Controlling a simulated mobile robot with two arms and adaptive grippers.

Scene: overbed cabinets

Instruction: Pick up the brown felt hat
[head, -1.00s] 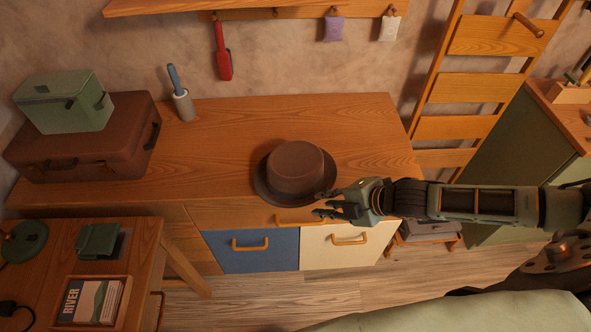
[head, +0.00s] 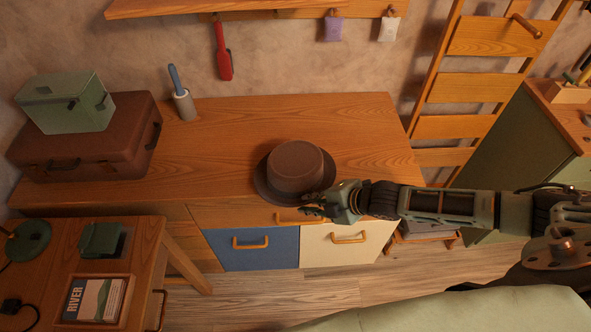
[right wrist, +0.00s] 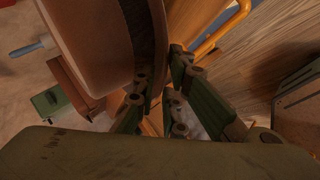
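The brown felt hat (head: 296,165) sits upright, brim down, near the front edge of the wooden dresser top (head: 220,130). My right gripper (head: 312,204) reaches in from the right at the hat's front right edge. In the right wrist view, the hat's crown (right wrist: 100,40) fills the upper left, and its dark brim (right wrist: 152,45) runs down between the fingers of my right gripper (right wrist: 158,90). The fingers look apart, with the brim edge between them; I cannot tell whether they touch it. My left gripper is not in view.
A brown suitcase (head: 85,150) with a green case (head: 65,100) on top stands at the dresser's left. A lint roller (head: 180,95) stands behind. A nightstand (head: 145,250) is at lower left. A wooden ladder rack (head: 460,95) stands right. The dresser top's middle is clear.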

